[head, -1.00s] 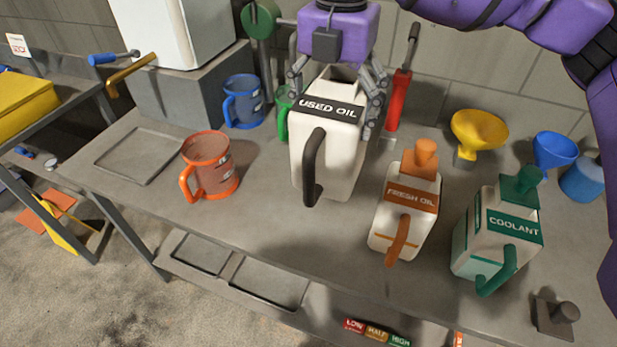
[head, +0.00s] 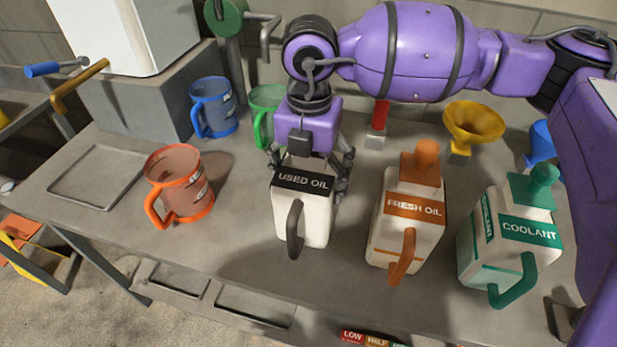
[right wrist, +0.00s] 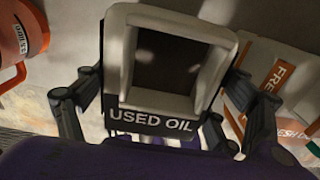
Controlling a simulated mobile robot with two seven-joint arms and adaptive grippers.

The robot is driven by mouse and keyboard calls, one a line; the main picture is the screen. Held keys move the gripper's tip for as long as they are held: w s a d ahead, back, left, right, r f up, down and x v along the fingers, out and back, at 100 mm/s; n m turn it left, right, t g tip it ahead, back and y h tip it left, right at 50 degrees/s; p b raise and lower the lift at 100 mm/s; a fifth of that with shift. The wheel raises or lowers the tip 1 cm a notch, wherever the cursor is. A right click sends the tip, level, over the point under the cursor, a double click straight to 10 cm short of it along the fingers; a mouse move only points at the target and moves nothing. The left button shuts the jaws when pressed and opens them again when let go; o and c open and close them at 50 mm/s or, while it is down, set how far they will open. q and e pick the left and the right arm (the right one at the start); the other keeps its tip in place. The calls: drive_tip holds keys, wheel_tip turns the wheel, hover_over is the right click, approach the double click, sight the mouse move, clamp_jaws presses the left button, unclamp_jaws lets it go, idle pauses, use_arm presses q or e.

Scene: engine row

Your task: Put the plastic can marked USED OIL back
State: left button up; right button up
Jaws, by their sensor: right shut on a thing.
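The white USED OIL can (head: 316,220), with a black label and black handle, stands upright in the middle of the bench area in the head view. My right gripper (head: 309,172) comes down from above and is shut on its upper part, with fingers on both sides. In the right wrist view the can's open square top (right wrist: 165,65) lies between the fingers (right wrist: 162,112). I cannot tell whether its base touches the bench. My left gripper is not in view.
The FRESH OIL can (head: 384,235) stands close to the right, with the COOLANT can (head: 492,262) beyond it. An orange jug (head: 180,178) stands to the left, with blue (head: 213,108) and green (head: 262,118) jugs behind. A shallow empty tray (head: 100,177) lies far left on the bench (head: 240,195).

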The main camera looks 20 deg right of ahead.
drive_tip(key=shift+w+f, duration=0.1)
drive_tip(key=shift+f, duration=0.3)
drive_tip(key=shift+f, duration=0.15)
drive_tip(key=o, duration=2)
wheel_tip(320, 180, up, 12)
drive_tip(key=shift+r, duration=0.2)
drive_tip(key=shift+f, duration=0.1)
